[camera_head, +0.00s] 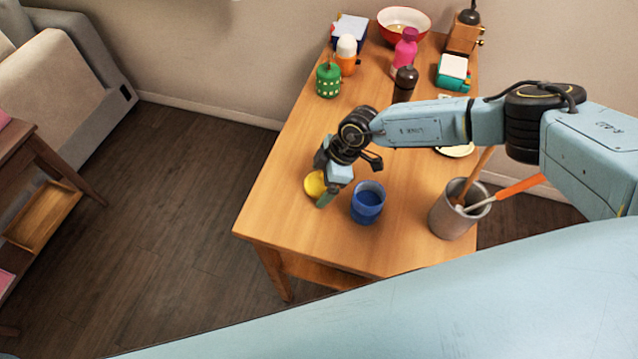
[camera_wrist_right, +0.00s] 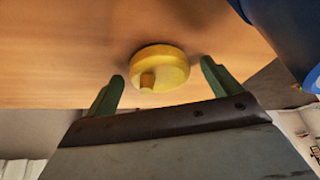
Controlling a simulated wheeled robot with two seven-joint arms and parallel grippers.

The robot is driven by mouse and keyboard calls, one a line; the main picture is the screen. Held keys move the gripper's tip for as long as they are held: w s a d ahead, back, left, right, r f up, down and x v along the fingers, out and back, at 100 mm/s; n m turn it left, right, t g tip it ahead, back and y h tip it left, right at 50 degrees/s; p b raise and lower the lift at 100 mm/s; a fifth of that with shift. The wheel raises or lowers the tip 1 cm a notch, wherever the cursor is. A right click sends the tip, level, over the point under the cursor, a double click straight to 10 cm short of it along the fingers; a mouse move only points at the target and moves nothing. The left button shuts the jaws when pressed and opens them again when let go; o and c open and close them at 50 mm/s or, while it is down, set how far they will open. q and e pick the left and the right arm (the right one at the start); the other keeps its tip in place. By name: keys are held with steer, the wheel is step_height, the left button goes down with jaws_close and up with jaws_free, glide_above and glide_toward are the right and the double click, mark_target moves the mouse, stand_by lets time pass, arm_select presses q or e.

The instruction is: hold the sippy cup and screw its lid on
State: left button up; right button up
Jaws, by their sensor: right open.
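The sippy cup (camera_head: 367,203) is a blue, open-topped cup standing upright near the front of the wooden table. Part of it shows at the upper right of the right wrist view (camera_wrist_right: 285,35). Its yellow lid (camera_head: 314,185) lies on the table just left of the cup, spout facing the wrist camera (camera_wrist_right: 158,70). My right gripper (camera_head: 328,190) is over the lid and partly hides it. In the right wrist view its two green fingers (camera_wrist_right: 160,88) are apart, one to each side of the lid, with nothing between them gripped. My left gripper is not in view.
A grey utensil pot (camera_head: 452,212) with wooden and orange handles stands right of the cup. A dark pepper mill (camera_head: 404,85), green canister (camera_head: 328,80), pink bottle (camera_head: 406,48) and red bowl (camera_head: 404,14) stand farther back. The table's left front is clear.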

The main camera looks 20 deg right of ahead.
mark_target(322, 182)
stand_by(0.3)
steer(key=c, duration=1.1)
steer(key=shift+o, duration=0.2)
step_height(322, 182, up, 10)
steer(key=p, duration=0.1)
